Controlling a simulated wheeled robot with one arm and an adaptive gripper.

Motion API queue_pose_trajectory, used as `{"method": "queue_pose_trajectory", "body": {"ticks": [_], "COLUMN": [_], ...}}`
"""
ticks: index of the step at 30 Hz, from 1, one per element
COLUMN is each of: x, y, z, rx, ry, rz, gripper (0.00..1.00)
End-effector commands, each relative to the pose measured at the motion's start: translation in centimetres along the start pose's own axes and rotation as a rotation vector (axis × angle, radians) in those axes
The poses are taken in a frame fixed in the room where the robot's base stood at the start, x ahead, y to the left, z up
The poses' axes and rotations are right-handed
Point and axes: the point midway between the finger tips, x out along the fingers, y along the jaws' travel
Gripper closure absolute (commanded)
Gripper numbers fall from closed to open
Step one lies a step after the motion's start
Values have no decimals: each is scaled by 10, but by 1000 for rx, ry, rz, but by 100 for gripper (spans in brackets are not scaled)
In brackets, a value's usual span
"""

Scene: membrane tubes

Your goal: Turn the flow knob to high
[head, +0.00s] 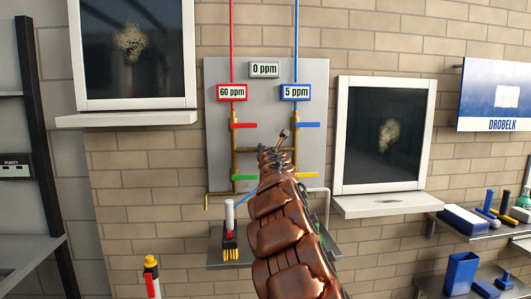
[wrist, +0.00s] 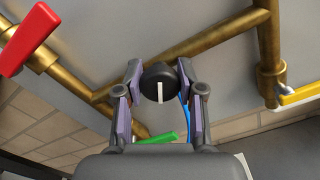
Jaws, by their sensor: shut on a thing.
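The flow knob (wrist: 158,84) is round and black with a white mark line, seen nearly face-on in the wrist view. Its mark points down in that picture. My gripper (wrist: 160,76) has one finger on each side of the knob and is shut on it. In the head view my copper-coloured arm reaches up to the grey pipe panel (head: 222,130) and hides the knob. I cannot see a scale or a high label around the knob.
Brass pipes carry a red handle (wrist: 30,38), a green handle (wrist: 158,138) and a yellow handle (wrist: 300,95) close around the gripper. A blue handle (head: 308,125) is higher on the panel. Displays read 60 ppm (head: 232,92), 0 ppm (head: 264,69) and 5 ppm (head: 296,92).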

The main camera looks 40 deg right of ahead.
Motion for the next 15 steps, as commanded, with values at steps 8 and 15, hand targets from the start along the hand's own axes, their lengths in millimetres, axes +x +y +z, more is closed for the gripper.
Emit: {"method": "queue_pose_trajectory", "body": {"ticks": [8,15], "x": [0,0], "y": [2,0], "z": [-2,-1], "rx": [-1,0], "ry": [3,1], "rz": [3,0], "gripper": [51,37]}}
